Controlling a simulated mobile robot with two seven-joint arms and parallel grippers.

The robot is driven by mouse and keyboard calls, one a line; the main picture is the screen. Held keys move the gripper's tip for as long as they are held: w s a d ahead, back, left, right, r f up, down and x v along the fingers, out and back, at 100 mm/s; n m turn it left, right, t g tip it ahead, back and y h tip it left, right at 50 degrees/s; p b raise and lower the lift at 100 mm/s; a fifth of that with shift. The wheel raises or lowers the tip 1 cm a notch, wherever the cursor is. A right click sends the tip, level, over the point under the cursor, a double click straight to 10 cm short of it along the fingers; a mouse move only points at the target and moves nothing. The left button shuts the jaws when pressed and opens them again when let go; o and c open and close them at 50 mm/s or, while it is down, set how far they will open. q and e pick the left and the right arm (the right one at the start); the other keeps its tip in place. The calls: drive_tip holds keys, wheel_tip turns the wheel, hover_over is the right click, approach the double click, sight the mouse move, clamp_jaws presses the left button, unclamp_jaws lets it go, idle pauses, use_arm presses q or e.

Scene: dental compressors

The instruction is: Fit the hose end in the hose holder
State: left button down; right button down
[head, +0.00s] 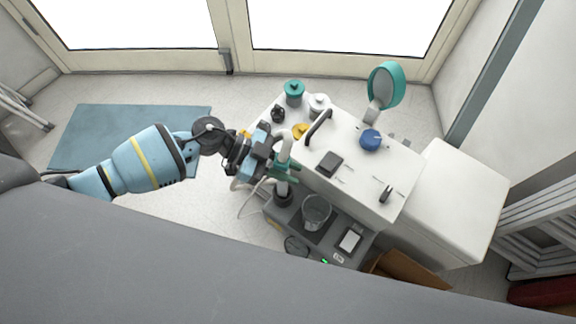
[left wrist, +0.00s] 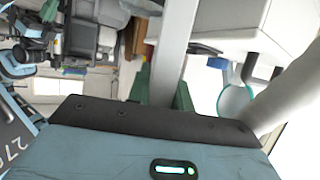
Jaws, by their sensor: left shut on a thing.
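My left gripper (head: 283,172), with green fingers, is shut on the pale grey hose end (head: 284,152). In the left wrist view the hose end (left wrist: 175,48) shows as a grey tube between the green fingers (left wrist: 168,92). It stands roughly upright in the head view, its lower part reaching down to a dark round cup (head: 283,199) on the grey unit, which looks like the hose holder. Whether its tip is inside the cup or only above it, I cannot tell.
The grey unit (head: 335,258) also carries a clear jar (head: 316,212) close to the cup. A white cabinet (head: 365,185) with a black handle (head: 319,127) and a blue knob (head: 371,140) stands behind it. Teal (head: 294,92) and yellow (head: 299,131) items are near the gripper. A blue mat (head: 95,125) lies on the floor.

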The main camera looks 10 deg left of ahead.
use_arm(q)
drive_tip(key=shift+f+b, duration=0.35)
drive_tip(key=shift+f, duration=0.8)
